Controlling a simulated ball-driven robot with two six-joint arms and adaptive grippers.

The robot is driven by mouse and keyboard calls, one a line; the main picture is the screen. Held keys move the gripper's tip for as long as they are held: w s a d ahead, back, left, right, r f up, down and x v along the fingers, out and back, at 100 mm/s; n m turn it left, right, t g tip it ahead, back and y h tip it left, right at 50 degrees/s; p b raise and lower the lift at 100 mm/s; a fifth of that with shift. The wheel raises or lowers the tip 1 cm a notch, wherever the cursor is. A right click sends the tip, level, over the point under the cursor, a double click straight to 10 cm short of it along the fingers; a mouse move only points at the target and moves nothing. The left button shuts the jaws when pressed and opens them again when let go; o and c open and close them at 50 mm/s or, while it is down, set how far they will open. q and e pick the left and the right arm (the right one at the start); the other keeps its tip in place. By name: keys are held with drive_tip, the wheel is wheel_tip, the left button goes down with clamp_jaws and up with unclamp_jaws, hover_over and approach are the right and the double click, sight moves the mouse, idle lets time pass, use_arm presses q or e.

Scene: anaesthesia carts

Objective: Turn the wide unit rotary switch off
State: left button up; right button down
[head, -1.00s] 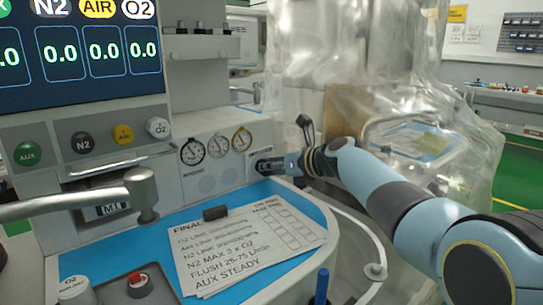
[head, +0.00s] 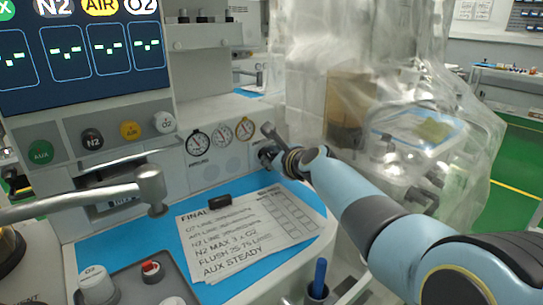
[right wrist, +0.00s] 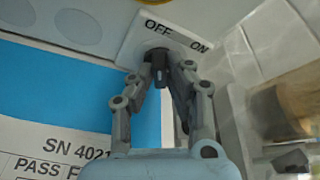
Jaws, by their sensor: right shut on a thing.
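The wide unit is the pale machine with a big display (head: 85,50) and a blue worktop (head: 110,240). Its rotary switch is a dark knob (right wrist: 159,62) on a white plate marked OFF and ON, on the panel's right end. In the right wrist view the knob is roughly in line with OFF; its exact pointing is hard to tell. My right gripper (head: 267,155) is shut on the knob, its fingers (right wrist: 166,80) on either side. In the head view the gripper largely hides the knob. The display shows dashes. My left gripper is not in view.
A paper checklist (head: 245,235) lies on the worktop below. A grey metal arm (head: 80,203) crosses at left. A plastic-draped unit (head: 400,110) stands close on the right.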

drive_tip(key=shift+n, duration=0.3)
idle(0.4)
drive_tip(key=c, duration=1.3)
unclamp_jaws()
drive_tip(key=shift+f, duration=0.1)
